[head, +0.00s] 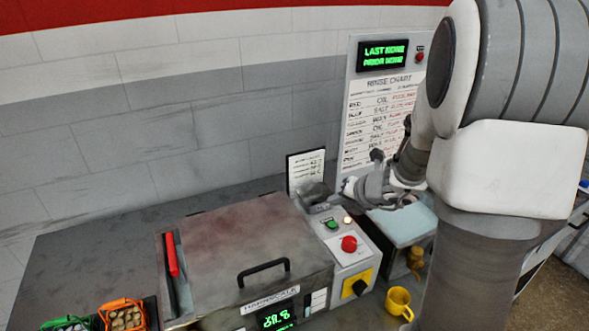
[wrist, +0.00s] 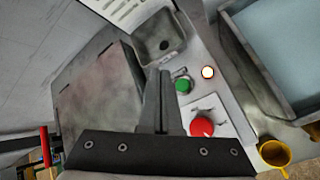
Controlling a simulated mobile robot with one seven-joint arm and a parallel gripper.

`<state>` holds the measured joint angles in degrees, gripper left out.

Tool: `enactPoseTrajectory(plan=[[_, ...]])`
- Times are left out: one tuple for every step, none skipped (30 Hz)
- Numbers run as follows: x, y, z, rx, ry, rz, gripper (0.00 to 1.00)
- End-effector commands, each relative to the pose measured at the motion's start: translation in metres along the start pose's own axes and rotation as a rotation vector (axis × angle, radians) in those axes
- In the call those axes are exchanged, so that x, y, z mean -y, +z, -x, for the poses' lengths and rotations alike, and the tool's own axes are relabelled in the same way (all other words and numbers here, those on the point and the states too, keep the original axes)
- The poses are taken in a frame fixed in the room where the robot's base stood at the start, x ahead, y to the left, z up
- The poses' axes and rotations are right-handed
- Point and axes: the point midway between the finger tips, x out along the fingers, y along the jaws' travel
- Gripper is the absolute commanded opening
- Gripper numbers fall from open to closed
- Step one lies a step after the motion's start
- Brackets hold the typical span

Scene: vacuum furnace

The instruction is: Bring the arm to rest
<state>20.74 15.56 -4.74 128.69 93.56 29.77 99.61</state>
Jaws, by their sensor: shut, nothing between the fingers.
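My gripper (head: 347,187) is at the end of my arm, which reaches in from the right of the head view. It hangs above the back of the control panel (head: 340,250), beside the box furnace. In the wrist view my gripper (wrist: 160,85) has its fingers together with nothing between them. The fingers point toward a small grey metal tray (wrist: 163,42) at the back of the panel. The green button (wrist: 183,86) and the red knob (wrist: 202,127) lie just right of the fingers in that view. I cannot tell the exact height above the panel.
The furnace lid (head: 235,250) is closed, with a black handle (head: 263,271). A blue-topped basin (head: 405,225) and a yellow cup (head: 399,303) stand right of the panel. A chart board (head: 383,110) rises behind. Orange (head: 124,316) and green baskets sit front left.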

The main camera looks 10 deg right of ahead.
Motion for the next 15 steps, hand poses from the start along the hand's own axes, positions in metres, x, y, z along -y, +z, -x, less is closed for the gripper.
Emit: enactPoseTrajectory(plan=[[-0.002,0.0,0.001,-0.001,0.003,0.011,0.0],[-0.004,0.0,0.002,-0.002,0.006,0.029,0.0],[-0.01,-0.001,0.005,-0.006,0.014,0.071,0.0],[-0.015,-0.003,0.008,-0.01,0.023,0.117,0.0],[-0.023,-0.004,0.012,-0.015,0.034,0.177,0.0],[-0.035,-0.007,0.019,-0.023,0.054,0.28,0.0],[-0.045,-0.011,0.025,-0.03,0.07,0.371,0.0],[-0.055,-0.015,0.032,-0.038,0.087,0.473,0.0],[-0.07,-0.023,0.042,-0.049,0.113,0.623,0.0],[-0.08,-0.029,0.05,-0.056,0.132,0.744,0.0],[-0.089,-0.035,0.059,-0.063,0.151,0.864,0.0],[-0.101,-0.045,0.07,-0.073,0.176,1.025,0.0],[-0.108,-0.052,0.078,-0.079,0.192,1.144,0.0],[-0.115,-0.059,0.087,-0.085,0.21,1.263,0.0],[-0.121,-0.069,0.098,-0.093,0.23,1.422,0.0]])
